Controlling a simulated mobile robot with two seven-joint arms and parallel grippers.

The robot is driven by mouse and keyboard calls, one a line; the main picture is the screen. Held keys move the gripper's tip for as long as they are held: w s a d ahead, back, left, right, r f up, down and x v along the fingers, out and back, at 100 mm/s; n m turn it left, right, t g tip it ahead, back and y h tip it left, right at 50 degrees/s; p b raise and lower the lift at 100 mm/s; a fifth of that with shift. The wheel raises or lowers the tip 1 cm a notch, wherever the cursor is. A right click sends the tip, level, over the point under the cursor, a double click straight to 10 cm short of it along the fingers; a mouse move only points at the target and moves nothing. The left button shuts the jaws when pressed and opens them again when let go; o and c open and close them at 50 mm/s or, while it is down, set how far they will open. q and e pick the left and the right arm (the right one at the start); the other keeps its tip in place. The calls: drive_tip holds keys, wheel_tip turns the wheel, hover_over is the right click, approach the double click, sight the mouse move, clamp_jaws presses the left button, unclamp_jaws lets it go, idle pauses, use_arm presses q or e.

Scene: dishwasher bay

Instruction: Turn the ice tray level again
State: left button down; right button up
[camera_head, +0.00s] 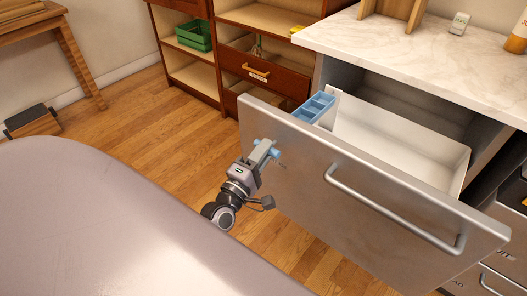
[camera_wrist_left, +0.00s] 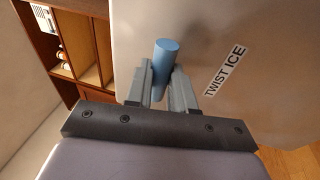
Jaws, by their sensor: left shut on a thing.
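The blue ice tray (camera_head: 314,107) sits behind the top left of the metal drawer front (camera_head: 345,170), beside the white bin. Several of its compartments show; its lower part is hidden by the front, and I cannot tell exactly how far it is tilted. A blue knob (camera_wrist_left: 163,62) sticks out of the front, left of a "TWIST ICE" label (camera_wrist_left: 225,71). My left gripper (camera_head: 266,152) is shut on the knob, with one finger on each side in the left wrist view. My right gripper is out of view.
A white bin (camera_head: 400,130) fills much of the open drawer. A bar handle (camera_head: 390,210) juts from the front, right of my left gripper. A marble counter (camera_head: 420,55) is behind. Wooden shelves (camera_head: 240,12) stand at the back; open floor (camera_head: 140,120) lies to the left.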

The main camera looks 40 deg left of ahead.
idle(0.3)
use_arm(q)
drive_tip(key=c, duration=1)
unclamp_jaws()
drive_tip(key=shift+o, duration=0.2)
drive_tip(key=s+f, duration=0.1)
drive_tip(key=s, duration=0.6)
drive_tip(key=shift+d+f, duration=0.2)
